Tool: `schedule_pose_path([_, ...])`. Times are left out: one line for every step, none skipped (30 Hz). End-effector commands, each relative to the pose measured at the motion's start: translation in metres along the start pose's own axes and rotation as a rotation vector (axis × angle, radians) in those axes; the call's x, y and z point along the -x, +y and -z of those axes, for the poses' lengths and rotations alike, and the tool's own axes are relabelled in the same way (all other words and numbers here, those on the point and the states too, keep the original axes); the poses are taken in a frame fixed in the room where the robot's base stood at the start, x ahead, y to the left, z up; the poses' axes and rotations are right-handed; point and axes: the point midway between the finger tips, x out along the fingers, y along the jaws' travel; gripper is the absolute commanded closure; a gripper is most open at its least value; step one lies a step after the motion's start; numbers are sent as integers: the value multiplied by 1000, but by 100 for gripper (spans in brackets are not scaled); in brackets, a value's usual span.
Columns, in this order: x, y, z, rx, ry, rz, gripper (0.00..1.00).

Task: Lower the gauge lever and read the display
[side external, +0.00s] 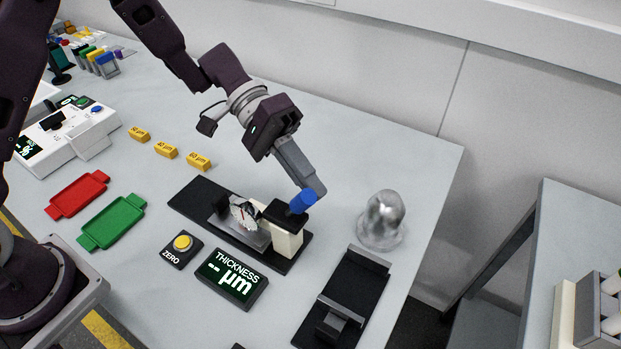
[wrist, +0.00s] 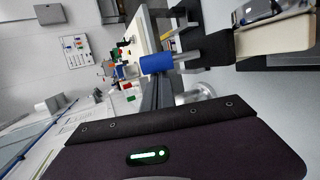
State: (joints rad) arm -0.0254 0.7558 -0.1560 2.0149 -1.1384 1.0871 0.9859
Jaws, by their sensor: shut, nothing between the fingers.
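The thickness gauge (side external: 285,238) stands on a dark base plate, with a white dial and a cream block. The display (side external: 231,277) reads "THICKNESS -- µm", with dashes and no number.
A yellow ZERO button (side external: 183,243) sits left of the display. A silver dome (side external: 384,219) and a black stand (side external: 345,299) are to the right. Yellow blocks (side external: 167,150), a red tray (side external: 78,195) and a green tray (side external: 113,222) lie left. Bare table lies behind the gauge.

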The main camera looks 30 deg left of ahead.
Motion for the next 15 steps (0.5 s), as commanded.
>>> schedule_pose_path([1, 0, 0, 0, 0, -7, 100])
schedule_pose_path([1, -1, 0, 0, 1, -12, 100])
schedule_pose_path([2, -1, 0, -3, 1, -23, 100])
schedule_pose_path([3, -1, 0, -6, 1, -32, 100])
schedule_pose_path([3, -1, -1, -8, 0, -39, 100])
schedule_pose_path([3, -1, -1, -10, 0, -47, 100])
schedule_pose_path([4, -1, -1, -11, -1, -51, 100])
schedule_pose_path([4, -1, -1, -12, 0, -54, 100])
schedule_pose_path([4, -1, -1, -13, 0, -60, 100])
schedule_pose_path([5, -1, -1, -14, 0, -64, 100])
schedule_pose_path([5, -1, -1, -15, 0, -69, 100])
schedule_pose_path([5, -1, -1, -17, 0, -75, 100])
schedule_pose_path([6, -1, -2, -18, 0, -80, 100])
schedule_pose_path([6, -1, -2, -19, 0, -85, 100])
schedule_pose_path([7, -2, -2, -22, 0, -92, 100])
